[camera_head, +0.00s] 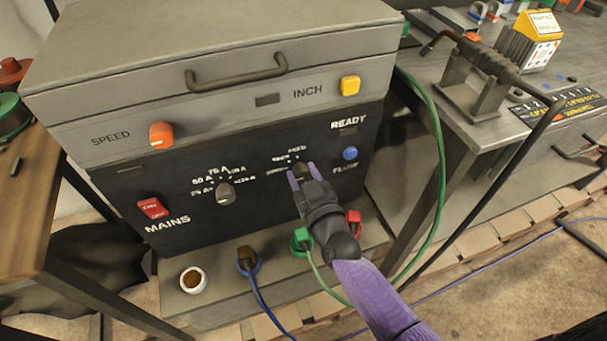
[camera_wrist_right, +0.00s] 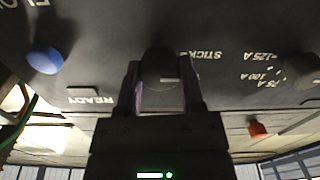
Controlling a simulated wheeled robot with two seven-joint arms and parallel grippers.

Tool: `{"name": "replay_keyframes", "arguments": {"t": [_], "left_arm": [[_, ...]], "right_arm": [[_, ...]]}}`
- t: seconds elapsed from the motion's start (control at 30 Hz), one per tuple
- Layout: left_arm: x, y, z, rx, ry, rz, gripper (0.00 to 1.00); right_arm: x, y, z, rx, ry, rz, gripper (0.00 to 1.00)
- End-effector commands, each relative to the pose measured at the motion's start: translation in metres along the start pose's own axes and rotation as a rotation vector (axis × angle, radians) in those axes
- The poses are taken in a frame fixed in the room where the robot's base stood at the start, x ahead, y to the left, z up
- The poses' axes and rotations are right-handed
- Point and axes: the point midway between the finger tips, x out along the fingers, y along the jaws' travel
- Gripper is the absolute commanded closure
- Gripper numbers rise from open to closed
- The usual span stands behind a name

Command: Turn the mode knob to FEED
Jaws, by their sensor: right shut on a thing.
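The mode knob (camera_head: 300,170) is a small dark knob on the black front panel of the grey machine. Labels sit in an arc around it, partly hidden and too blurred to read fully in the head view. My right gripper (camera_head: 298,179) reaches it from the front, its fingers shut on the knob. In the wrist view, which shows the panel upside down, the mode knob (camera_wrist_right: 158,68) sits between the two fingers (camera_wrist_right: 160,88). A short pale mark shows on the knob, and "STICK" is readable beside it. My left gripper is not in view.
Nearby are the amperage knob (camera_head: 225,193), blue button (camera_head: 350,154), red MAINS switch (camera_head: 152,208), orange SPEED knob (camera_head: 161,135) and yellow INCH button (camera_head: 350,86). A green cable (camera_head: 440,170) hangs at right.

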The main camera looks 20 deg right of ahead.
Motion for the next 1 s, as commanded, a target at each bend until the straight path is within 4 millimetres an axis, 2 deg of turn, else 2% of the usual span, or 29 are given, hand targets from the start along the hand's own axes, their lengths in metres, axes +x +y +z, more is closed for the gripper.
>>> {"name": "replay_keyframes", "arguments": {"t": [0.27,0.47,1.0], "left_arm": [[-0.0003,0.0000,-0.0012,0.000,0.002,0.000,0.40],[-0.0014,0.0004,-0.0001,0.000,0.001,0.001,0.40],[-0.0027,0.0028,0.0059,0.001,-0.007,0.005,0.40]], "right_arm": [[-0.0002,-0.0001,0.0003,0.028,0.000,-0.001,1.00],[-0.0001,0.0000,0.0001,0.130,0.002,-0.001,1.00],[-0.0001,0.0008,0.0012,0.628,0.015,0.001,1.00]]}}
